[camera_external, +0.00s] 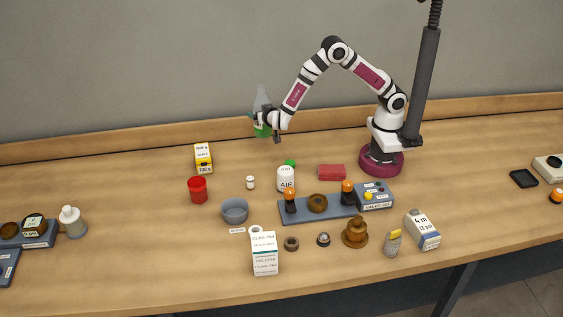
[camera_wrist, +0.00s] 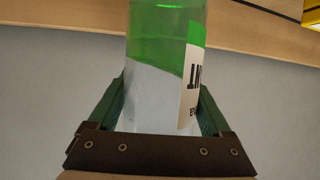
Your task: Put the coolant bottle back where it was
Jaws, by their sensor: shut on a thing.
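The coolant bottle (camera_external: 262,101) is clear, with green liquid in its lower part and a narrow top. It is held about upright in the air over the back of the table, in front of the wall. My gripper (camera_external: 265,120) is shut on it. In the wrist view the bottle (camera_wrist: 160,45) stands between both fingers of my gripper (camera_wrist: 160,105), with a white label partly in sight on its right side. The bottle's base and top are cut off or hidden there.
A yellow box (camera_external: 203,157), red cup (camera_external: 198,190), grey bowl (camera_external: 235,210) and white AIR jar (camera_external: 286,178) stand below and in front. A blue panel (camera_external: 333,208) with orange-topped parts lies centre right. The table's back left is clear.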

